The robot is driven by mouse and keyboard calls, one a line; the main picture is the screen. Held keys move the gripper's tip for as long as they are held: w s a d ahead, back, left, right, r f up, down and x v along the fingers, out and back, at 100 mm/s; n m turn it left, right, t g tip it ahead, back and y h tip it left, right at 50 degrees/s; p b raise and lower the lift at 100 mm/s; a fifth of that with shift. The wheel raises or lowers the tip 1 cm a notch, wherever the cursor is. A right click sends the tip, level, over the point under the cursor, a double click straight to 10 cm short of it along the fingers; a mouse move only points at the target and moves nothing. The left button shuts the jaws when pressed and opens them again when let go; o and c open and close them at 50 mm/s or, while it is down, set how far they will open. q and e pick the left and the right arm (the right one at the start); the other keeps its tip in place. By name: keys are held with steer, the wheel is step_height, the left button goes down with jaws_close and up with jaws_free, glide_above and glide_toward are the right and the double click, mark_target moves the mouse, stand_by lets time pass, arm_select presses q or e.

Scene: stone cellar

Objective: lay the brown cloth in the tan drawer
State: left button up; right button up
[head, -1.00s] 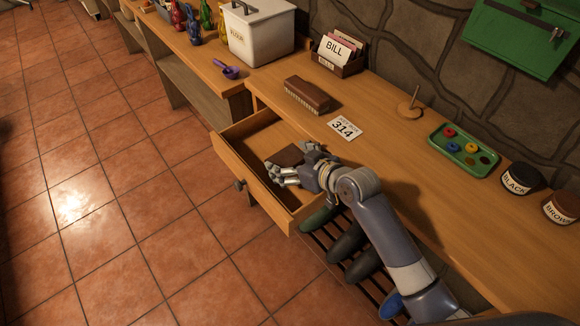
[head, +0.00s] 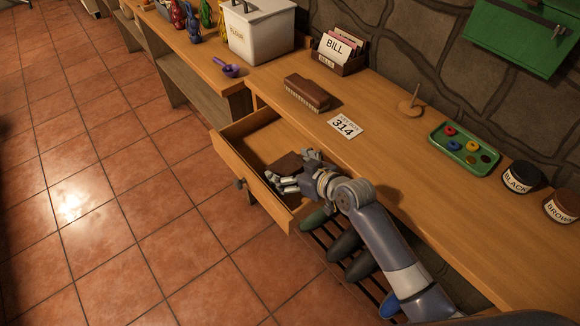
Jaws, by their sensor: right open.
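The tan drawer (head: 241,169) is pulled out from under the wooden bench. The brown cloth (head: 285,163) shows as a small dark brown patch inside it, partly hidden by my right gripper. My right gripper (head: 284,178) is over the drawer's front right part, at the cloth's near edge. Its fingers are apart. Whether they touch the cloth I cannot tell. My left gripper is not in view.
On the bench (head: 385,140) are a brush (head: 307,93), a 314 card (head: 344,126), a bill box (head: 340,60), a green tray (head: 464,149) and polish jars (head: 521,178). Shoes (head: 345,245) lie on a rack below my right arm. The drawer's left part is clear.

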steer(key=shift+r, duration=0.2)
steer(key=v, duration=1.2)
steer(key=shift+f, duration=0.1)
